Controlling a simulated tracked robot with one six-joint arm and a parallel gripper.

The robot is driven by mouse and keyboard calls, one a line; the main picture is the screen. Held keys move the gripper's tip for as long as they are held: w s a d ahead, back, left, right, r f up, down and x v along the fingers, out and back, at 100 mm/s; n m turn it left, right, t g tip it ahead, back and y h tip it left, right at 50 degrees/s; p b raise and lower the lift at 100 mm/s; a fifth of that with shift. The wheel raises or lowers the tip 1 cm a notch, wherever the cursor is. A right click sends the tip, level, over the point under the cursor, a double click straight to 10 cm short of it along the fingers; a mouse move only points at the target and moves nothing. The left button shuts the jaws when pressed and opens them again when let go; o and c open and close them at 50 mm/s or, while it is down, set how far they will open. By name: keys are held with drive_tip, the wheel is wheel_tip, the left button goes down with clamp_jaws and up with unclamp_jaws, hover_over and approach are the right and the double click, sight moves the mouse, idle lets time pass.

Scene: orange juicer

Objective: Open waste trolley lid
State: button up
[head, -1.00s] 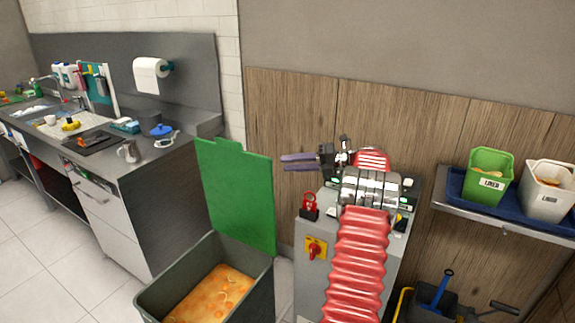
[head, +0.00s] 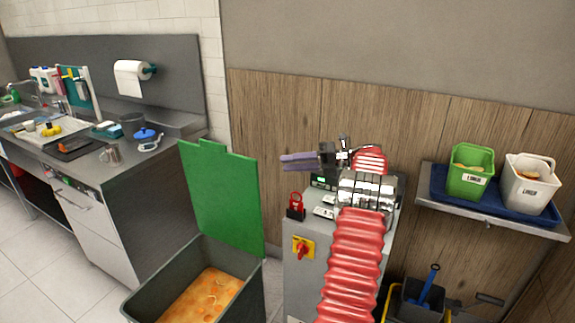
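The waste trolley (head: 246,300) is a dark grey bin at the lower middle of the head view. Its green lid (head: 222,200) stands upright at the back, so the bin is open. Orange pulp with peel pieces (head: 203,297) shows inside. My gripper (head: 284,162) is up and to the right of the lid, in front of the wood panel, with its fingers pointing left. It is apart from the lid. The fingers look close together, but I cannot tell whether they are open or shut. Nothing shows between them.
A grey cabinet (head: 300,275) with a red-yellow switch (head: 303,249) stands right of the trolley, behind my arm. A shelf (head: 500,222) with a green tub (head: 469,171) and a white tub (head: 527,183) is at right. A steel counter (head: 125,180) is at left. Floor at lower left is clear.

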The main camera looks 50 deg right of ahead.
drive_tip(key=shift+v, duration=1.15)
